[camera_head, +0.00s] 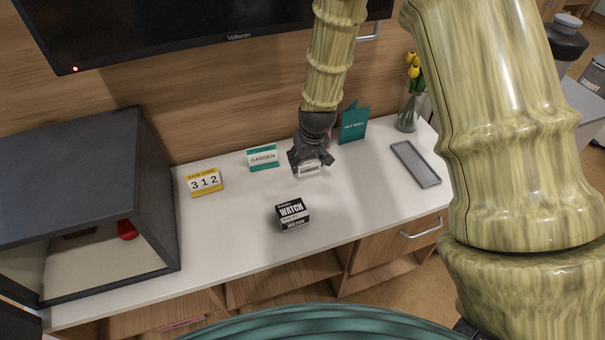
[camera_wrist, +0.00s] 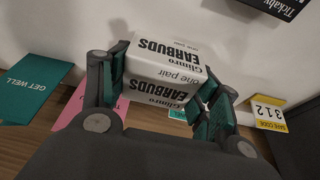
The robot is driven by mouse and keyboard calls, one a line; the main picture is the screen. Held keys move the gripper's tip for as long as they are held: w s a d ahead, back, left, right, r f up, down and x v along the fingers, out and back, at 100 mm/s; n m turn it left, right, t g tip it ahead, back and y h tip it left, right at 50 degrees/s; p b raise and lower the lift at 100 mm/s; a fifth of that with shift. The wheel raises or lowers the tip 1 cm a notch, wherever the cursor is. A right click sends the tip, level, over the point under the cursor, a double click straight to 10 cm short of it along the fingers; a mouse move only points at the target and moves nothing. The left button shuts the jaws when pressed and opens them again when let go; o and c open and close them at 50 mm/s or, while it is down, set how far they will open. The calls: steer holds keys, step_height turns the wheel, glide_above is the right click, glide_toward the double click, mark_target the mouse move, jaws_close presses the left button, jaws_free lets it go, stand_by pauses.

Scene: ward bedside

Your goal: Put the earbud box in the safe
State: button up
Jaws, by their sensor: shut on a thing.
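The white earbud box (camera_wrist: 165,70), printed "EARBUDS", is between the fingers of my gripper (camera_wrist: 160,88) in the wrist view. My gripper is shut on it. In the head view my gripper (camera_head: 311,158) is over the back middle of the white counter, with the earbud box (camera_head: 309,169) showing below the fingers. I cannot tell whether the box touches the counter. The dark grey safe (camera_head: 160,205) stands at the left with its front open. A red thing (camera_head: 127,229) and a dark flat thing (camera_head: 79,234) lie inside; part of its inside is hidden.
A black watch box (camera_head: 293,214) sits on the counter between my gripper and the front edge. A screen (camera_head: 200,25) hangs above.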

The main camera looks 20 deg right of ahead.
mark_target(306, 169)
steer(key=x, duration=0.3)
steer(key=shift+f, duration=0.25)
steer(key=shift+s+f+p, duration=0.1)
steer(key=shift+s+p, duration=0.15)
steer(key=shift+p, duration=0.05)
steer(key=shift+f, duration=0.35)
steer(key=shift+p+x, duration=0.35)
steer(key=shift+x, duration=0.7)
steer(key=shift+s+f, duration=0.25)
steer(key=shift+f, duration=0.4)
steer(key=shift+f, duration=0.15)
steer(key=o, duration=1.1)
steer(key=shift+c, duration=0.2)
